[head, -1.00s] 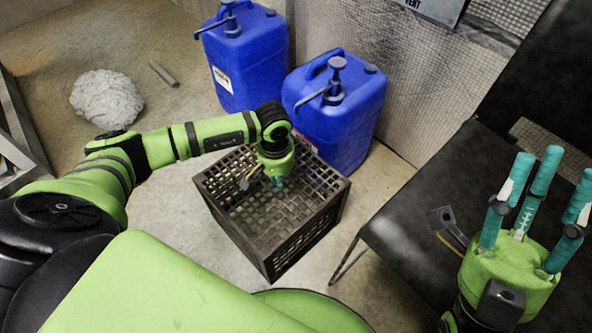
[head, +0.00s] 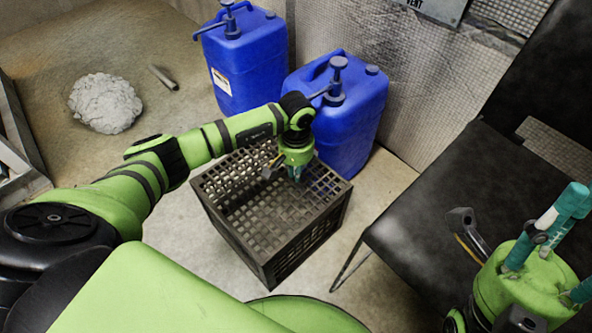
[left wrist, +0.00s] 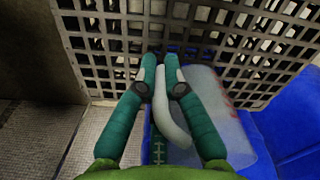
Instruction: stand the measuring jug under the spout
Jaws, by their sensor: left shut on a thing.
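My left gripper (head: 295,176) is over the black crate (head: 268,262), close in front of the nearer blue drum (head: 352,125). In the left wrist view, its teal fingers (left wrist: 160,72) are shut on the pale curved handle of the translucent measuring jug (left wrist: 222,118). The jug's body is to the right of the fingers there; I cannot make it out in the head view. The nearer drum's pump (head: 338,80) has a spout pointing left, partly behind my left wrist. My right gripper (head: 570,245) is open and empty at the right edge, partly cut off.
A second blue drum (head: 245,70) with a pump stands behind to the left. A black chair (head: 440,205) is at the right. A grey lump (head: 105,102) and a short rod (head: 162,77) lie on the floor at the left. The floor between is free.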

